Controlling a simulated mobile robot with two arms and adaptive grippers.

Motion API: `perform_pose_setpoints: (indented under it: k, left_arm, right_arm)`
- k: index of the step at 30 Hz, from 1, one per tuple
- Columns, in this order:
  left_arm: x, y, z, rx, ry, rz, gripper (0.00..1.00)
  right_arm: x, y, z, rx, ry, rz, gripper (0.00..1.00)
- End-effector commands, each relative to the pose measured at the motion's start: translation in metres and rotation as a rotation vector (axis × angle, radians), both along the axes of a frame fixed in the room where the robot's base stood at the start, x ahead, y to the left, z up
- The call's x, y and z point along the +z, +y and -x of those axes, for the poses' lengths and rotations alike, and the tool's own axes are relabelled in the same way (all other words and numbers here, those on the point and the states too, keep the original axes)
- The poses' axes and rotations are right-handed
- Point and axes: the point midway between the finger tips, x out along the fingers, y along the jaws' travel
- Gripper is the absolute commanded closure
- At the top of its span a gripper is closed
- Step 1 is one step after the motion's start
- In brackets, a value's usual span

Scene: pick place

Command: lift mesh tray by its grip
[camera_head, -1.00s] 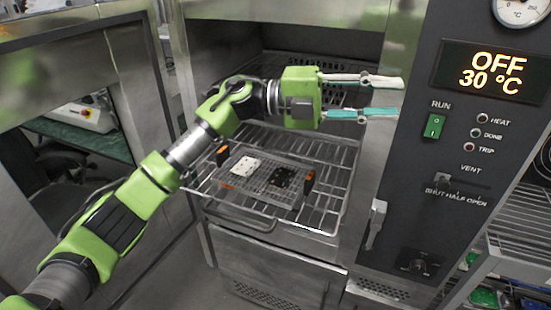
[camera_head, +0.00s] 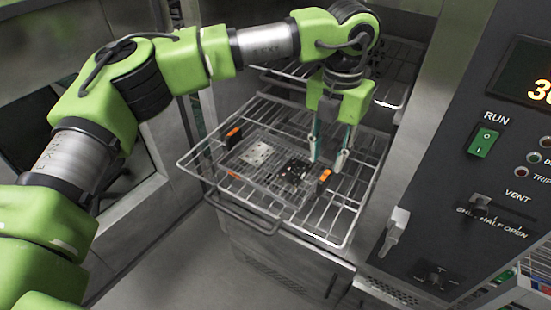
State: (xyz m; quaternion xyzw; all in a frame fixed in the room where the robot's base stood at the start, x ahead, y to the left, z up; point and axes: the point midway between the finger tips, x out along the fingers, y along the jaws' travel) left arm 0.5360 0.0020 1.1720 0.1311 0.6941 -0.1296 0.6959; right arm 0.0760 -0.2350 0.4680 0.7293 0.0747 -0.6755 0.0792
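The mesh tray (camera_head: 262,181) lies on a wire rack pulled out of the oven. It has an orange and black grip (camera_head: 234,136) at its left end and another orange and black grip (camera_head: 325,179) at its right end. A pale perforated plate (camera_head: 257,153) and a dark board (camera_head: 294,170) lie on the tray. My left gripper (camera_head: 328,158) points down, open, with its fingertips close to the right grip. In this view the grip shows just below the gap between the fingers; I cannot tell the height between them. My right gripper is not in view.
The wire rack (camera_head: 350,202) extends around the tray, with bare bars on its right side. The oven's control panel (camera_head: 470,180) stands at the right. Another rack (camera_head: 395,92) shows inside the oven behind my gripper.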

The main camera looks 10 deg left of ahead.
Motion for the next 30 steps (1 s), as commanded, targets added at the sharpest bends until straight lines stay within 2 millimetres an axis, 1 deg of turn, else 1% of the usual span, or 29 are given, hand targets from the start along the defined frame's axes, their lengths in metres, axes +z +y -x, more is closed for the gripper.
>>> perform_pose_setpoints:
  k: [1,3,8,12,16,18,21,24,29,30]
  left_arm:
    - [-0.006,0.0,0.0,0.0,0.003,-0.001,0.7]
    - [-0.014,0.0,0.0,0.001,0.002,0.0,0.7]
    - [-0.024,0.0,0.0,0.001,0.001,0.002,0.7]
    - [-0.035,0.0,0.003,0.001,0.004,0.0,0.7]
    - [-0.05,0.001,0.005,0.0,0.004,0.0,0.7]
    - [-0.061,0.0,0.005,0.001,0.004,0.002,0.7]
    - [-0.071,0.0,0.004,0.001,0.002,0.002,0.7]
    - [-0.075,0.0,0.004,0.0,0.001,0.003,0.7]
    - [-0.075,0.0,0.004,0.0,0.0,0.003,0.7]
    - [-0.075,0.0,0.004,0.0,0.0,0.003,0.78]
  right_arm:
    - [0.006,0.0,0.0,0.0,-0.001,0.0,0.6]
    - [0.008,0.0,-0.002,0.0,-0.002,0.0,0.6]
    - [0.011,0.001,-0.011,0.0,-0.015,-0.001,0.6]
    - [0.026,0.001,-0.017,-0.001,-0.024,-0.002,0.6]
    - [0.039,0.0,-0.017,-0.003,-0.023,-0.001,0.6]
    - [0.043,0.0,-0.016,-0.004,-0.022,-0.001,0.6]
    - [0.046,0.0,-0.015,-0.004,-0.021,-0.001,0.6]
    - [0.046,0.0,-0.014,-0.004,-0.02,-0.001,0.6]
    - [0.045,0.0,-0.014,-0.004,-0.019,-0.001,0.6]
    - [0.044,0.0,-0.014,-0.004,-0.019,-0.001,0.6]
